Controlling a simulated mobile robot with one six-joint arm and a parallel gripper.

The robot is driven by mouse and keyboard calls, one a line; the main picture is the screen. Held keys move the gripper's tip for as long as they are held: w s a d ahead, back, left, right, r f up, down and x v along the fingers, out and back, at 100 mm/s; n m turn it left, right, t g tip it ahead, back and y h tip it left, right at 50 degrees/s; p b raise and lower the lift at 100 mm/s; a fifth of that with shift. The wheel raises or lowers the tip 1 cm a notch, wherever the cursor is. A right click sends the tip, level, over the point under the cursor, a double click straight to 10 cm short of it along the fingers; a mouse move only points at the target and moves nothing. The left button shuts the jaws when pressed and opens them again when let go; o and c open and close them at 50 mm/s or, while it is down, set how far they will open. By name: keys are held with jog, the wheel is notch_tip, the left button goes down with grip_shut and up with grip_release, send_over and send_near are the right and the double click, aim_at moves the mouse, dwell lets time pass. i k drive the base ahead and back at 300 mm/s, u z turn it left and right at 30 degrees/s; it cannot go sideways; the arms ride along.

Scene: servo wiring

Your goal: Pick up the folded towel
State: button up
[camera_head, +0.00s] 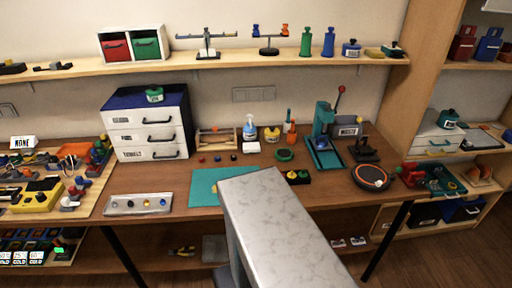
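I cannot make out a folded towel for certain in the head view. A flat grey item (214,248) lies on the low shelf under the bench, too small to identify. My pale arm link rises from the bottom middle and covers part of the teal mat (204,188) and the bench's front edge. My gripper does not show.
A white drawer unit (114,131) with closed, labelled drawers stands on the wooden bench (255,211) at the left. A teal press (323,118) and a round black pad (371,177) stand right. A parts tray (137,205) sits front left. Bare bench lies between tray and mat.

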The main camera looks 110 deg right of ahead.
aim_at(252, 147)
jog(key=u, duration=0.2)
jog(key=k, duration=0.75)
jog(key=z, duration=1.95)
jog(key=i, duration=1)
jog(key=z, duration=0.2)
jog(key=k, duration=0.3)
jog(key=u, duration=0.05)
